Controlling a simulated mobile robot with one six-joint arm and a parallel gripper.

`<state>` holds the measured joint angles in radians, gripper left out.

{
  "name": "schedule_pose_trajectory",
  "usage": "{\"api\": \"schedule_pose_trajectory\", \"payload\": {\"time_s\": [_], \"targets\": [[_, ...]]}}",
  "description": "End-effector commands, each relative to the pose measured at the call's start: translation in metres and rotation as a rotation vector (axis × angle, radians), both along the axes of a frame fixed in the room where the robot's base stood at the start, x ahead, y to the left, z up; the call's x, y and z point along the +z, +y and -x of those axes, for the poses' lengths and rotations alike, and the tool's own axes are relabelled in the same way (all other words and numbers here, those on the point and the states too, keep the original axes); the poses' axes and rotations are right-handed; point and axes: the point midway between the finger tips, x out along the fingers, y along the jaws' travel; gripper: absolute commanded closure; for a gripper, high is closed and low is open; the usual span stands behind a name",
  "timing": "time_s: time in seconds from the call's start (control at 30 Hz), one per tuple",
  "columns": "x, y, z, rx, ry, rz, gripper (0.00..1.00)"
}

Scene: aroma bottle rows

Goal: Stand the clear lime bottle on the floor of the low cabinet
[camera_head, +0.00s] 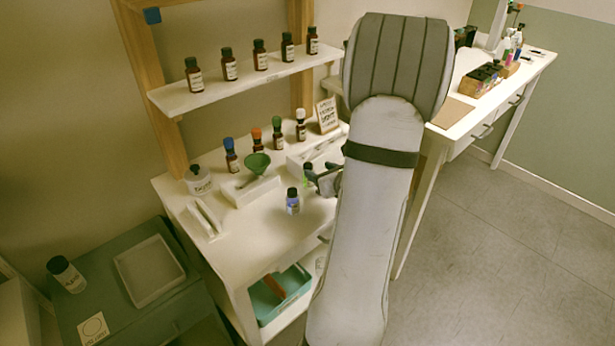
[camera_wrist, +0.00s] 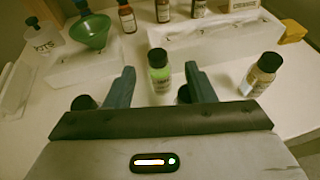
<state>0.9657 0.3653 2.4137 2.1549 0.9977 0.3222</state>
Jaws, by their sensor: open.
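The clear lime bottle, with bright green contents and a black cap, stands upright on the white desk. In the wrist view the lime bottle (camera_wrist: 159,76) is between the fingertips of my gripper (camera_wrist: 160,68); I cannot tell how far it reaches in between them. My gripper is open, a gap showing on each side of the bottle. In the head view only part of the lime bottle (camera_head: 307,171) shows, at the left of my gripper (camera_head: 318,176), and my arm hides much there. A low dark green cabinet (camera_head: 112,262) stands at the lower left; its inside is not visible.
A purple bottle (camera_head: 292,203) stands close by my gripper. A pale amber bottle (camera_wrist: 262,76) stands right of the fingers. A green funnel (camera_head: 257,163) and several bottles line the desk's back. A white tray (camera_head: 128,272) and a bottle (camera_head: 66,275) occupy the cabinet top.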

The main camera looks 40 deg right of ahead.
Motion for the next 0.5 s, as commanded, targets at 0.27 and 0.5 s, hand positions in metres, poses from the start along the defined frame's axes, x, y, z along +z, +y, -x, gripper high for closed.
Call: {"api": "schedule_pose_trajectory", "payload": {"time_s": [0.27,0.5], "targets": [[-0.014,-0.001,-0.038,0.004,0.001,-0.001,0.51],[-0.015,-0.001,-0.043,0.004,0.000,0.002,0.51]]}}
